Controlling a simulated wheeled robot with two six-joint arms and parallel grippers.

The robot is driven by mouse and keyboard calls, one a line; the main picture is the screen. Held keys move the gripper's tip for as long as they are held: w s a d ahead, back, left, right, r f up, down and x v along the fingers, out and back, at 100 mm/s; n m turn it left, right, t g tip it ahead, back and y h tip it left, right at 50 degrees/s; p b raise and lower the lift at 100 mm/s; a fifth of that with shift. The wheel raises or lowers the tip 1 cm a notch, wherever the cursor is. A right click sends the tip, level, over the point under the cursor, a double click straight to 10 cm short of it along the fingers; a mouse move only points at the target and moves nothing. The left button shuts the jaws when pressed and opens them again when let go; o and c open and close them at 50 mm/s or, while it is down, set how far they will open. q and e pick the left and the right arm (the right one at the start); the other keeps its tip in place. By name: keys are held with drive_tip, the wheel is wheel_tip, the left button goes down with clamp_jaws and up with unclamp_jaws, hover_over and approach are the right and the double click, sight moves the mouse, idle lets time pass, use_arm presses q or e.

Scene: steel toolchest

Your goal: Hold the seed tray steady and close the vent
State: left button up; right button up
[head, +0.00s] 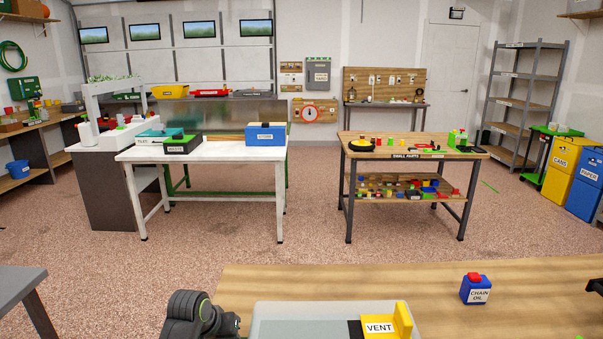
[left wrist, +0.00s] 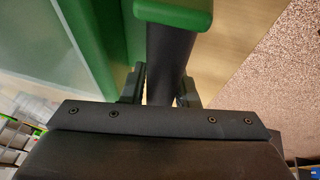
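The seed tray's pale, see-through cover (head: 290,320) shows at the bottom middle of the head view, cut off by the frame edge. The yellow vent slide (head: 380,325), marked VENT and with a raised tab at its right end, lies on the cover. A dark strip (head: 354,328) shows at its left. My left gripper (left wrist: 162,88) has its fingers on both sides of a dark bar (left wrist: 168,55) beside the tray's green rim (left wrist: 98,50), seemingly closed on it. In the head view my left wrist is at the tray's left. My right gripper is not in view.
A blue chain oil bottle (head: 476,290) with a red cap stands on the wooden bench (head: 445,310), right of the tray. The bench between them is clear. A small dark shape cuts in at the right frame edge. Other tables stand farther off across the floor.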

use_arm(q)
clamp_jaws()
drive_tip(key=shift+r, duration=0.1)
drive_tip(key=shift+f, duration=0.25)
drive_tip(key=shift+s+d+f, duration=0.1)
drive_tip(key=shift+d, duration=0.05)
idle(0.4)
